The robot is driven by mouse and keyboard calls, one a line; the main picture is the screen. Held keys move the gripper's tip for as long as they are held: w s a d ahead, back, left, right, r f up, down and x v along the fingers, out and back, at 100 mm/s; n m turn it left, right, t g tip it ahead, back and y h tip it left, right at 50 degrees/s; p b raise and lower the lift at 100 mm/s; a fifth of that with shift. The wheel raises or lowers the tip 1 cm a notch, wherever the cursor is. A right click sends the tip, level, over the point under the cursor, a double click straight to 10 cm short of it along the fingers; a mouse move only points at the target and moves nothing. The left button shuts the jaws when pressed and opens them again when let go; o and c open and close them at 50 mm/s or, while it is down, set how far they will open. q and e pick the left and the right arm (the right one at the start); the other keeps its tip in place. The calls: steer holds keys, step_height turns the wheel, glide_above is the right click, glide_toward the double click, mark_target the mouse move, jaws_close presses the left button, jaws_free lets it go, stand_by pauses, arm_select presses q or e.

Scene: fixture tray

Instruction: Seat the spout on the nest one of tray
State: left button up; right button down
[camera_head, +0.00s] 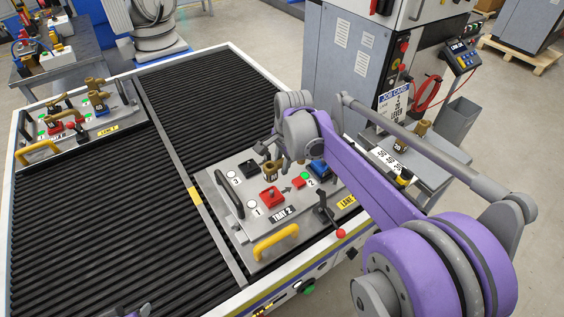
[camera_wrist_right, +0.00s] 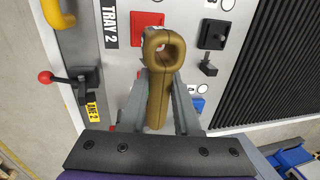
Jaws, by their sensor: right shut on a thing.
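My right gripper (camera_wrist_right: 160,95) is shut on the brass spout (camera_wrist_right: 160,75), which has a rounded loop at its end. In the head view the spout (camera_head: 272,170) shows over tray 2 (camera_head: 250,225), partly hidden by my right gripper (camera_head: 285,160). The red nest one (camera_head: 270,197) is on the tray beside the label 1, just in front of the spout; it also shows in the wrist view (camera_wrist_right: 147,28), bare. Whether the spout touches the tray cannot be told. My left gripper is not in view.
Tray 2 also bears a black nest (camera_head: 247,169), a blue nest (camera_head: 318,168), a yellow handle (camera_head: 276,241) and a red-knobbed lever clamp (camera_head: 340,233). Another tray (camera_head: 75,135) with brass parts sits back left. A side table (camera_head: 425,165) holds a brass part (camera_head: 421,130). Black rollers are mostly clear.

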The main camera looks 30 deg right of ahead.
steer(key=shift+s+f+b, duration=0.1)
steer(key=shift+f+b, duration=1.1)
steer(key=shift+f, duration=1.35)
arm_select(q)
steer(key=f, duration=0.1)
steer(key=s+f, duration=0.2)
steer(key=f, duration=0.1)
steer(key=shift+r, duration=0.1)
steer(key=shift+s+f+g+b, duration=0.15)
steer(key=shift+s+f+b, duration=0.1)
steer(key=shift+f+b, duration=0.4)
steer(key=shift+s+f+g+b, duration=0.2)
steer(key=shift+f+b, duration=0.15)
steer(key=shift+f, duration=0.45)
arm_select(e)
steer(key=shift+f, duration=1.75)
steer(key=c, duration=0.5)
jaws_free()
steer(key=shift+c, duration=0.2)
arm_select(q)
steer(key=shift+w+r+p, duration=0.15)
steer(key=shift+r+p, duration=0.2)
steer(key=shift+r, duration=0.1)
arm_select(e)
step_height(320, 180, up, 11)
steer(key=s, duration=0.2)
steer(key=shift+f, duration=0.2)
